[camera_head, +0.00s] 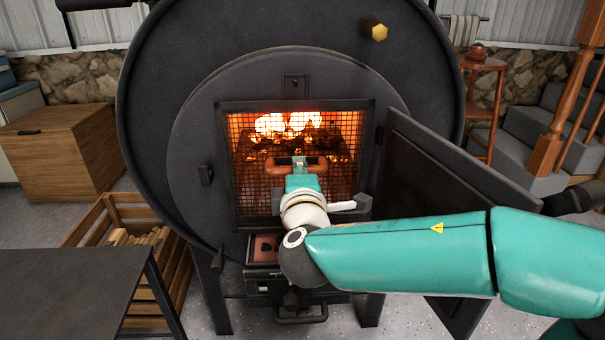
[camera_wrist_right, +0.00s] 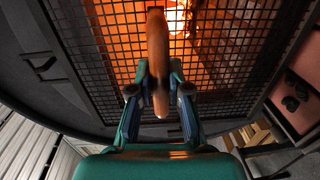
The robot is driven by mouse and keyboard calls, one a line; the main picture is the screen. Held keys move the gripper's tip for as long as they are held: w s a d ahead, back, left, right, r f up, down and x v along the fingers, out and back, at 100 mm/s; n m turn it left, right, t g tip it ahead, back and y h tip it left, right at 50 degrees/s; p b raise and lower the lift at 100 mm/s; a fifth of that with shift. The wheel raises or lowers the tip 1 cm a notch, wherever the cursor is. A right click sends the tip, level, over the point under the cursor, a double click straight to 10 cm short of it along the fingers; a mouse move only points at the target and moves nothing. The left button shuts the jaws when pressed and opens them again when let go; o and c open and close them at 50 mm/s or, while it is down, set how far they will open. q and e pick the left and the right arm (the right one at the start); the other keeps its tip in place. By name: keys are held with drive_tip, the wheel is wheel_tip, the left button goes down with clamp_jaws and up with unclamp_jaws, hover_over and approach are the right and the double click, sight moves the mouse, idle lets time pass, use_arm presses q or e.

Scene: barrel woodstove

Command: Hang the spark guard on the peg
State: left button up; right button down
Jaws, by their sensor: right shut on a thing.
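The spark guard (camera_head: 250,192) is a dark-framed wire mesh screen standing upright across the stove's glowing opening. My right gripper (camera_head: 299,163) is shut on this handle. In the right wrist view, the fingers of my right gripper (camera_wrist_right: 159,98) lie on both sides of the handle (camera_wrist_right: 157,55), with the mesh (camera_wrist_right: 235,60) close behind. My left gripper is not in view.
The stove door (camera_head: 440,180) stands open to the right, beside my right arm. Fire burns behind the mesh. A wooden crate (camera_head: 175,275) with split wood and a dark table (camera_head: 70,300) are at the left. A stool (camera_head: 483,66) stands behind right.

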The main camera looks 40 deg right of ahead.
drive_tip(key=shift+w+d+r, duration=0.15)
drive_tip(key=shift+w+d, duration=0.15)
drive_tip(key=shift+w, duration=0.15)
drive_tip(key=shift+w+d+f+b, duration=0.35)
drive_tip(key=shift+w+f+b, duration=0.25)
drive_tip(key=shift+b, duration=0.55)
